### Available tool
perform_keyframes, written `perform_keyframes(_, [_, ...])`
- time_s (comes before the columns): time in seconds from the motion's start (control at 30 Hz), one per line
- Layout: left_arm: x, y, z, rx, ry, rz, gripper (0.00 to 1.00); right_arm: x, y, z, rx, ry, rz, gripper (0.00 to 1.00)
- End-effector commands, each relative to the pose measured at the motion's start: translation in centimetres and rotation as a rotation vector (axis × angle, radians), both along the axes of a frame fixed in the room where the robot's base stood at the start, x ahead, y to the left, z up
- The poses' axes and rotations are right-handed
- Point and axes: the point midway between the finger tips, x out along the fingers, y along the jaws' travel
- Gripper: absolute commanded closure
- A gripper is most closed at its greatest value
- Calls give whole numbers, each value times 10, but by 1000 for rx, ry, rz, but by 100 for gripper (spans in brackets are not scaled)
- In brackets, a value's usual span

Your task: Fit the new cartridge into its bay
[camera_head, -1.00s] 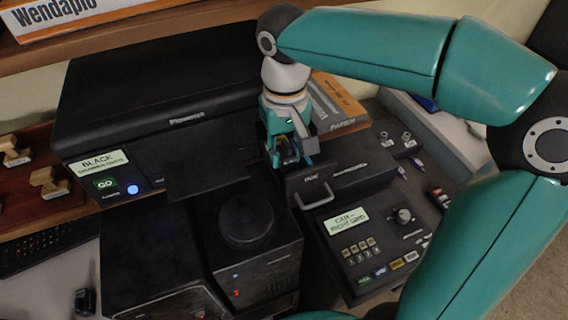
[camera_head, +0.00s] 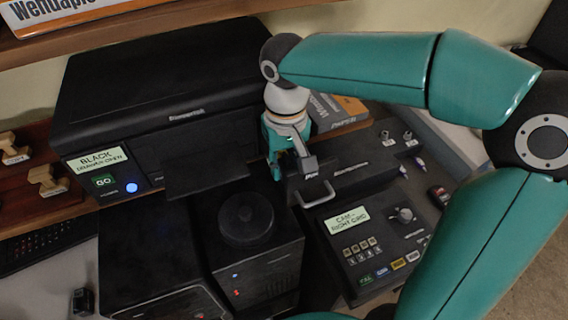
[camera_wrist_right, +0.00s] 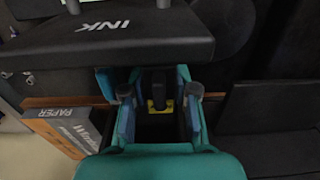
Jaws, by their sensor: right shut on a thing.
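My right gripper (camera_head: 292,172) points down over the open ink drawer, just behind the drawer front marked INK (camera_wrist_right: 110,35). In the wrist view its fingers (camera_wrist_right: 158,100) are on either side of a dark piece with small yellow parts (camera_wrist_right: 157,88), which I take to be the cartridge. The gripper is shut on it. The cartridge's lower part and its fit in the bay are hidden by the fingers and shadow. In the head view the drawer front has a pale handle (camera_head: 318,195). My left gripper is not in view.
The black printer (camera_head: 160,85) stands left of the gripper, with a small screen (camera_head: 97,160) reading BLACK and, apparently, DRAWER OPEN. An orange and grey paper box (camera_head: 340,112) lies behind. A keypad panel (camera_head: 365,245) is at the right, a black unit with a round top (camera_head: 246,218) in front.

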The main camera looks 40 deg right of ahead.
Motion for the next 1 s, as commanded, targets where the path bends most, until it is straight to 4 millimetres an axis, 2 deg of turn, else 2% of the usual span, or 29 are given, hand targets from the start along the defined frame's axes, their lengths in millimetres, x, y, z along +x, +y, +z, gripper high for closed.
perform_keyframes(0.1, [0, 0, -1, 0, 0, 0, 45, -2, 0, -5, -1, 13, 0, 100])
perform_keyframes(0.13, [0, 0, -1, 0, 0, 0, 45, -2, 1, -5, -1, 13, 0, 67])
perform_keyframes(0.27, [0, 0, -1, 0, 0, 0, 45, -2, 0, -5, -1, 14, 0, 47])
perform_keyframes(0.87, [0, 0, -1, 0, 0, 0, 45, -2, -1, -4, -2, 10, -1, 47])
perform_keyframes(1.0, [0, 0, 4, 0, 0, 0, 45, -2, -1, 2, -2, 9, -1, 47])
